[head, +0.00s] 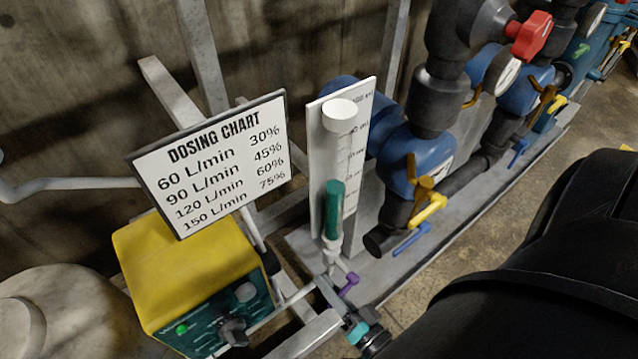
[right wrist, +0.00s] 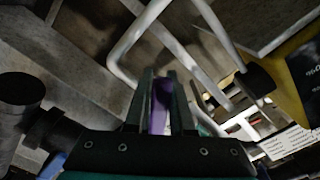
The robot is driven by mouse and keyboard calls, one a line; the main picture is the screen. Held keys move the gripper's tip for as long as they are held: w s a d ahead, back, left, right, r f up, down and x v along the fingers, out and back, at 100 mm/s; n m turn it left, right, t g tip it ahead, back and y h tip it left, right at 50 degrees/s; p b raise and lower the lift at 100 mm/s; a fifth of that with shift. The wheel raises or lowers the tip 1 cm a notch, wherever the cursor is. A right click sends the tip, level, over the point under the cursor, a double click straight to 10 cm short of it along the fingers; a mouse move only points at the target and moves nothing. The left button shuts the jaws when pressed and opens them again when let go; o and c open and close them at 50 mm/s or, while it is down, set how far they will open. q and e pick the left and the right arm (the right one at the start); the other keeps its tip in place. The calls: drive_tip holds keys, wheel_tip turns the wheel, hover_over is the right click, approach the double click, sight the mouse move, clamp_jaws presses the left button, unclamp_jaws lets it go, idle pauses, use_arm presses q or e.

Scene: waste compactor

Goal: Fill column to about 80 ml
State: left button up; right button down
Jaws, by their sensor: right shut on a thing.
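The column (head: 338,150) is a clear upright tube with a white cap, in front of a white scale board (head: 362,105). Green liquid (head: 334,205) fills its lower part; its top stands below the middle of the scale, and the small marks are hard to read. A purple valve handle (head: 349,284) is below the column. My right gripper (head: 328,284) is at this handle. In the right wrist view, its fingers (right wrist: 160,90) are shut on the purple handle (right wrist: 160,108). My left gripper is not in view.
A yellow dosing pump (head: 185,265) with a knob and green light stands left of the column. A dosing chart sign (head: 215,160) hangs above it. Blue and black pipework with yellow and blue valve handles (head: 430,208) lies to the right. White pipes run close around the gripper.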

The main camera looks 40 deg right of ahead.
drive_tip(key=shift+d+f+n, duration=0.1)
drive_tip(key=shift+d+n, duration=0.15)
drive_tip(key=shift+n, duration=0.25)
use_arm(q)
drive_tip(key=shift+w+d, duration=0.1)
use_arm(e)
drive_tip(key=shift+d, duration=0.1)
drive_tip(key=c, duration=0.8)
unclamp_jaws()
drive_tip(key=shift+s, duration=0.15)
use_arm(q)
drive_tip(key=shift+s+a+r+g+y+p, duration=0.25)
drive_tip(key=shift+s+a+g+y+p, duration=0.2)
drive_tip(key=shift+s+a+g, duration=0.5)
use_arm(e)
drive_tip(key=shift+s+d, duration=0.15)
drive_tip(key=shift+s, duration=7.4)
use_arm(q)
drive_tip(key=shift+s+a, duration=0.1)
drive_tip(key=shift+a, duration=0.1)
